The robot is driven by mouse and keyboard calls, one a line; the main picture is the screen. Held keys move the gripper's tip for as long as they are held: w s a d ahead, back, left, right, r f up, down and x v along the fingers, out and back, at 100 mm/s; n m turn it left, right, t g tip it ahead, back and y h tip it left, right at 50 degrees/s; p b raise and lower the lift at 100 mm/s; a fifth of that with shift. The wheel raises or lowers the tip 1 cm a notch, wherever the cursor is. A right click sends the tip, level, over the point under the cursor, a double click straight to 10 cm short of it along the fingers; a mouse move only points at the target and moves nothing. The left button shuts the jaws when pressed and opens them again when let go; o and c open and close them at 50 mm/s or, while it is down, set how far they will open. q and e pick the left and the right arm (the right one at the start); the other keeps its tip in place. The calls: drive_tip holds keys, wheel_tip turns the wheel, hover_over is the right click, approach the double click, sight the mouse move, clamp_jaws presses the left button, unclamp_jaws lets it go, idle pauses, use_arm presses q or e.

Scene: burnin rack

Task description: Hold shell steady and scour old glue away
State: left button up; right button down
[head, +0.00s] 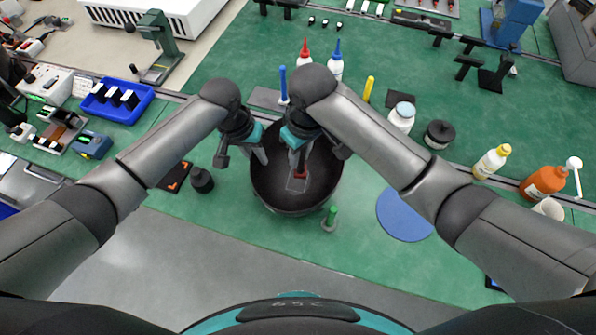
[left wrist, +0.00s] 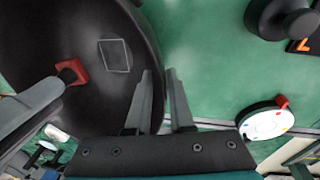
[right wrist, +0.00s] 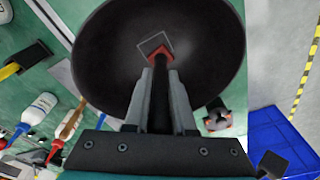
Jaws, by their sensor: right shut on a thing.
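The shell (head: 265,190) is a dark round bowl near the table's front edge; it also shows in the left wrist view (left wrist: 105,105) and right wrist view (right wrist: 210,60). A pale square outline of old glue (head: 296,184) marks its inner floor. My right gripper (head: 299,158) is shut on the dark handle of a scouring tool (right wrist: 161,85). The tool's red head (right wrist: 153,53) is at the glue outline; whether it touches is unclear. My left gripper (head: 241,160) is open at the left rim, one finger inside the bowl and one outside, with a gap between them (left wrist: 162,90).
A black knob-shaped item (head: 202,180) stands just left of the bowl. A blue disc (head: 404,214) lies to the right. Bottles (head: 336,67) and a white jar (head: 402,116) stand behind.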

use_arm(q)
drive_tip(key=o, duration=0.3)
wheel_tip(320, 180, up, 12)
drive_tip(key=a, duration=0.1)
drive_tip(key=shift+s+a, duration=0.4)
use_arm(e)
drive_tip(key=shift+r, duration=0.1)
